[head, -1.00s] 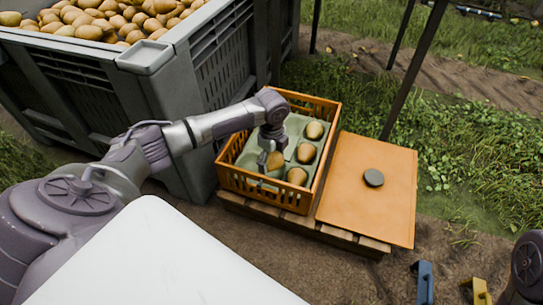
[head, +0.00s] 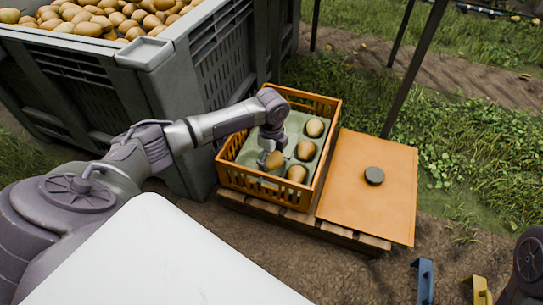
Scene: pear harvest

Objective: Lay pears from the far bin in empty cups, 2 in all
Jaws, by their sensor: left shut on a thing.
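The far bin, a large grey slatted bin (head: 95,85), stands at the upper left, heaped with brown pears (head: 115,18). An orange crate (head: 262,193) holds a pale green cup tray (head: 246,158). Three pears lie in the tray's right-hand cups: one at the back (head: 314,128), one in the middle (head: 306,150) and one at the front (head: 297,173). My left gripper (head: 267,160) reaches down into the crate, shut on a pear (head: 275,161) low over the tray, left of the front pear. Whether this pear touches its cup is hidden. My right gripper is out of view.
An orange board (head: 350,200) with a dark round knob (head: 374,176) lies right of the crate. Both rest on a wooden pallet (head: 330,232). A blue handle-like piece (head: 425,282) and a yellow one (head: 481,291) show at the bottom right. Dark posts stand behind.

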